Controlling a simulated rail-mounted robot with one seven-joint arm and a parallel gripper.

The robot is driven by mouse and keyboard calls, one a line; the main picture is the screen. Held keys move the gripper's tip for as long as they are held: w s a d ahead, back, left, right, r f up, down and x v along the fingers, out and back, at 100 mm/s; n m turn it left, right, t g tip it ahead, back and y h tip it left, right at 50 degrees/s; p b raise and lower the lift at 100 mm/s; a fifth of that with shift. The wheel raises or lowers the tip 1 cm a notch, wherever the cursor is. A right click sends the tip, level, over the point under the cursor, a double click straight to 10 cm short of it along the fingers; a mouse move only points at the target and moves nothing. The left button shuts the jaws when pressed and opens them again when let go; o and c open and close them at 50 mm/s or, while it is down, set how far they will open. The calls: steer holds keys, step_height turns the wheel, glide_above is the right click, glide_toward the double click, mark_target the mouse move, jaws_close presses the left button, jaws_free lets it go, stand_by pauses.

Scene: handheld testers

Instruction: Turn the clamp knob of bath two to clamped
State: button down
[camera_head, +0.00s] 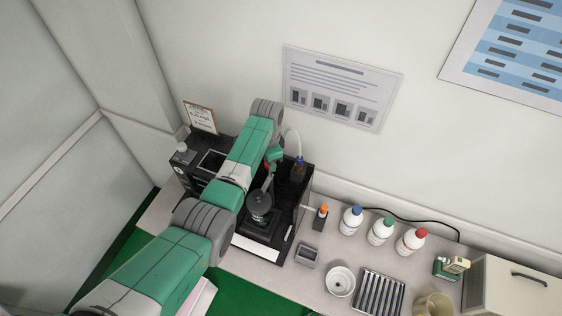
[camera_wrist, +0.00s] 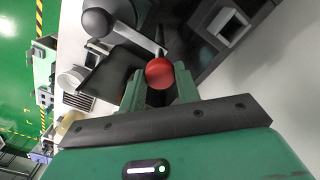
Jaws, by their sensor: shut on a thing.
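A black bench unit (camera_head: 303,190) stands against the wall, with a dark round vessel (camera_head: 260,204) at its front right. My gripper (camera_head: 273,156) is over the back right part of the unit. In the wrist view, a round red knob (camera_wrist: 160,71) sits between the two green fingers of my gripper (camera_wrist: 160,88), which is shut on it. A pale grey bar (camera_wrist: 137,36) runs close to the knob, with a dark round part (camera_wrist: 97,21) to its left. My arm hides much of the unit in the head view. I cannot read any bath number or clamp mark.
A small grey device (camera_head: 307,255) lies right of the unit. Bottles with blue (camera_head: 351,220), green (camera_head: 382,230) and red (camera_head: 411,241) caps stand further right. A white bowl (camera_head: 340,281) and a ribbed rack (camera_head: 379,292) are in front. A pale tube (camera_head: 294,140) arches behind my gripper.

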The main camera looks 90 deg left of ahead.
steer(key=shift+r, duration=0.15)
steer(key=c, duration=1)
jaws_free()
step_height(320, 180, up, 8)
steer(key=shift+f, duration=0.15)
